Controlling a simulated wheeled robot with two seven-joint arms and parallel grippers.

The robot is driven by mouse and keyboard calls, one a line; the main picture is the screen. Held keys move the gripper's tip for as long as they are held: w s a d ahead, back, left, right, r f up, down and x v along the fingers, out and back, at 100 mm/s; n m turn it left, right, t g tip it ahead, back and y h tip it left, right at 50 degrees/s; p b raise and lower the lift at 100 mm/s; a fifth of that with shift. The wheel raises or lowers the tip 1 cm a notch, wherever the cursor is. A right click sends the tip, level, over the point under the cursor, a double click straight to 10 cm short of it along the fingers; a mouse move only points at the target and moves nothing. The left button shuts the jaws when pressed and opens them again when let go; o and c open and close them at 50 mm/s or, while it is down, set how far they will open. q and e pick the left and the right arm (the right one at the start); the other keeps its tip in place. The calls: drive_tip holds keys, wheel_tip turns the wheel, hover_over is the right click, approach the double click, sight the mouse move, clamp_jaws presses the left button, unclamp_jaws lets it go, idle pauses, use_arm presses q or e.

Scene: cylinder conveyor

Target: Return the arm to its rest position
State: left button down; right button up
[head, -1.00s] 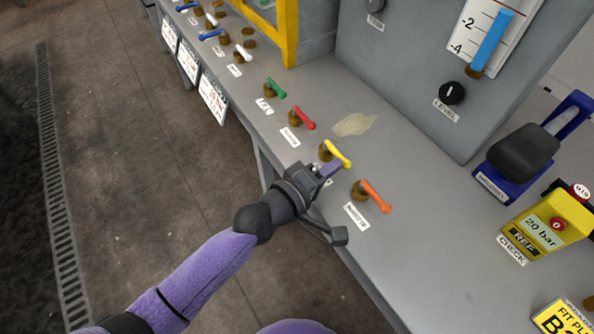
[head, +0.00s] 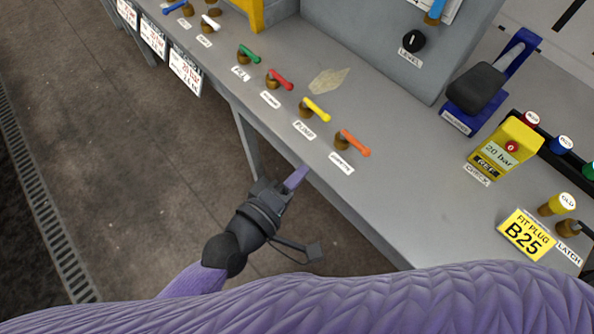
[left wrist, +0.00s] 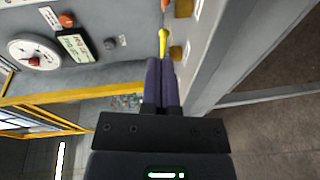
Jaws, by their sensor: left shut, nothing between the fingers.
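My left gripper (head: 294,178) is shut and empty in the head view. It is in front of the grey bench (head: 385,190), just off its front edge, apart from the handles. In the left wrist view its two purple fingers (left wrist: 162,88) lie together, and a yellow handle (left wrist: 163,43) shows beyond their tips. On the bench, the yellow handle (head: 316,109) sits by the PUMP label, between a red handle (head: 281,79) and an orange handle (head: 355,143). A purple sleeve of mine crosses the bottom of the head view. My right gripper is not in view.
A black-and-blue device (head: 477,88), a yellow 20 bar gauge (head: 503,147) and a B25 plate (head: 527,234) sit at the right. The floor (head: 120,150) before the bench is clear.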

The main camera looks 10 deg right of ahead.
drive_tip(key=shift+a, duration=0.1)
use_arm(q)
drive_tip(key=s+a+f+m+g+y, duration=0.2)
drive_tip(key=s+a+m+g+y, duration=0.3)
drive_tip(key=a, duration=0.3)
drive_tip(key=s+a+f+m+g+y, duration=0.2)
drive_tip(key=s+a+m+g+y, duration=0.25)
drive_tip(key=s+a+y, duration=0.35)
drive_tip(key=s+a+f+g+h, duration=0.1)
drive_tip(key=s+a+f, duration=0.1)
drive_tip(key=f, duration=0.8)
drive_tip(key=s+a+f+g, duration=0.1)
drive_tip(key=s+a+f, duration=0.15)
drive_tip(key=f, duration=0.65)
drive_tip(key=s+a+f, duration=0.2)
drive_tip(key=s+f, duration=0.2)
drive_tip(key=s, duration=0.3)
drive_tip(key=s+a+f, duration=0.1)
drive_tip(key=s+f, duration=0.3)
drive_tip(key=s, duration=0.3)
drive_tip(key=shift+a+m+g, duration=0.4)
drive_tip(key=shift+m+g, duration=0.05)
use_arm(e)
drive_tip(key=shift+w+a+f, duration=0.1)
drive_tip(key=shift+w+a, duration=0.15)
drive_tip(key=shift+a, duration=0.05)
